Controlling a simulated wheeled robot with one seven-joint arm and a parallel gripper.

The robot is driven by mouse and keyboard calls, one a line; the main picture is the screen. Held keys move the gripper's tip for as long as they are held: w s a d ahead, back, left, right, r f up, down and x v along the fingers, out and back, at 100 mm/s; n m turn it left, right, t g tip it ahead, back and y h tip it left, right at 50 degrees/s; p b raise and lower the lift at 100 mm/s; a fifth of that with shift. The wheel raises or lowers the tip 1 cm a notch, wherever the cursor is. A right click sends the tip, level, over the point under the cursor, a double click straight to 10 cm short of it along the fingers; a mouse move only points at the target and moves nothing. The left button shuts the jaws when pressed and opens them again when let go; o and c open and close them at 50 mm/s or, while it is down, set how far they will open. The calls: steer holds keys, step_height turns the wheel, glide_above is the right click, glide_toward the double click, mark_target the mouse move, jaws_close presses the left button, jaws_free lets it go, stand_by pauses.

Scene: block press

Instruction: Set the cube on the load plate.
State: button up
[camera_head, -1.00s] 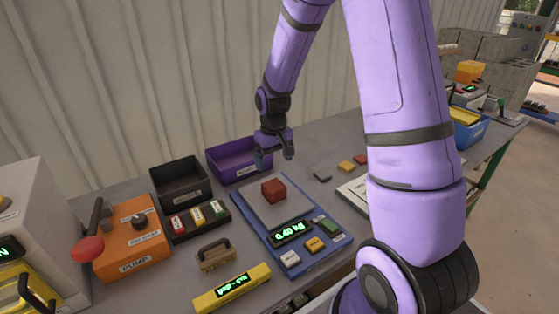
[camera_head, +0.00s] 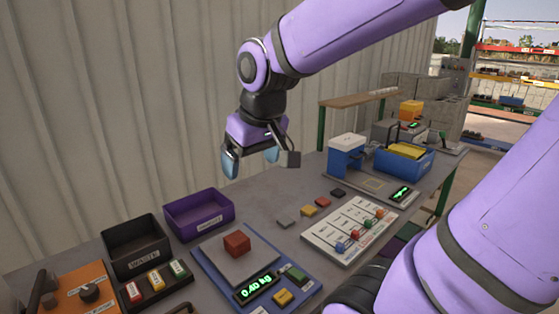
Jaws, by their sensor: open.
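A red cube (camera_head: 237,243) sits on the grey square plate (camera_head: 262,262) of a blue scale, whose display (camera_head: 256,288) reads 0.40 kg. My gripper (camera_head: 260,162) is open and empty. It hangs in the air above and behind the cube in the picture, clear of it. A blue device with a white top (camera_head: 346,150) stands farther along the table, with a small flat square (camera_head: 373,183) in front of it. No label shows which flat surface is called the load plate.
A purple bin (camera_head: 199,214) and a black bin (camera_head: 133,244) stand behind and left of the scale. A white slider panel (camera_head: 348,230) and several small blocks (camera_head: 308,210) lie to its right. A blue crate (camera_head: 404,161) stands farther right.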

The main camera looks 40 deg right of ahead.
steer(key=s+a+r+t, duration=0.1)
steer(key=s+r, duration=0.1)
steer(key=s, duration=0.6)
steer(key=shift+s+r, duration=0.4)
